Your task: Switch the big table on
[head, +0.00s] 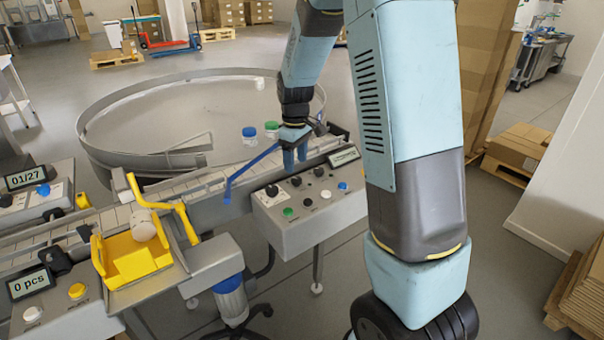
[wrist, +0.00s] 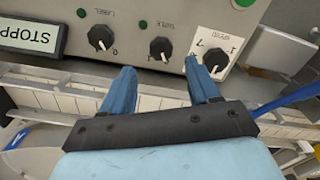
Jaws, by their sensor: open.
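The big round table (head: 140,120) is a wide grey disc with a raised rim, left of my arm in the head view. A grey control box (head: 332,210) stands in front of it, with black knobs, a green button (head: 288,211), a blue button (head: 342,186) and a small display (head: 344,156). My gripper (head: 295,158) is open and empty above the box's back edge. In the wrist view, its blue fingers (wrist: 160,75) point at the box's face. A middle knob (wrist: 160,49) lies between a left knob (wrist: 101,38) and a speed knob (wrist: 215,60). Contact is not visible.
Jars with a blue lid (head: 249,132), a green lid (head: 271,126) and a white lid (head: 259,82) stand on the table. A blue guide rail (head: 250,166) runs left of my gripper. A yellow holder (head: 130,255) sits at the front left. Cardboard boxes stand at the right.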

